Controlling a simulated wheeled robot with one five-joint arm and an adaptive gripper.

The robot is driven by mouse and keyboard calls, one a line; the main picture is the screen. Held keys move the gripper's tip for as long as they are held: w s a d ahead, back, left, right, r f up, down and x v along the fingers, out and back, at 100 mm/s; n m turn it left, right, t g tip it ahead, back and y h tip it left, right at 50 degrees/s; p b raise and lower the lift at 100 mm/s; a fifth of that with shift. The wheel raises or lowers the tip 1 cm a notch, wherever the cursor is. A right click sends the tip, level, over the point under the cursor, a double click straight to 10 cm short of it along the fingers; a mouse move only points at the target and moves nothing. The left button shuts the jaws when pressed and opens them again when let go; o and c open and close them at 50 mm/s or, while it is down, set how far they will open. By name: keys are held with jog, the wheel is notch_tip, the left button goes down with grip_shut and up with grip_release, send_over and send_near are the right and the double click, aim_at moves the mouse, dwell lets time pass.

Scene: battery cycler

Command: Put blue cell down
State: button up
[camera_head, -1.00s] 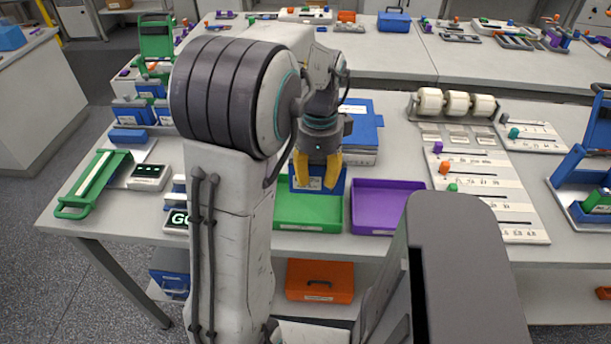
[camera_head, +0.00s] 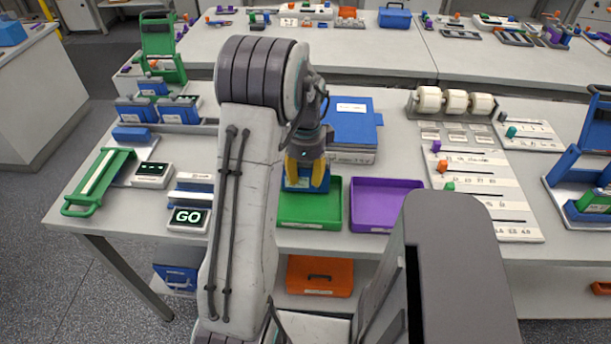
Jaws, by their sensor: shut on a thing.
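My gripper (camera_head: 306,178) points down above the back part of the green tray (camera_head: 311,215). Its yellow fingers are shut on the blue cell (camera_head: 301,186), which shows between and behind them. The cell's lower edge is close to the tray's back edge. I cannot tell whether it touches the tray floor. The front part of the green tray is bare.
A purple tray (camera_head: 372,221) stands right of the green tray and looks empty. A blue binder (camera_head: 350,125) lies behind. A GO display (camera_head: 188,217) and a green-handled frame (camera_head: 99,180) are to the left. An orange box (camera_head: 320,275) sits on the lower shelf.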

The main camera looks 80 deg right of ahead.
jog(key=shift+f, duration=0.35)
jog(key=shift+f, duration=0.2)
jog(key=o, duration=1.2)
jog(key=shift+c, duration=0.2)
notch_tip(320, 180, up, 12)
jog(key=shift+d, duration=0.1)
jog(key=shift+r, duration=0.2)
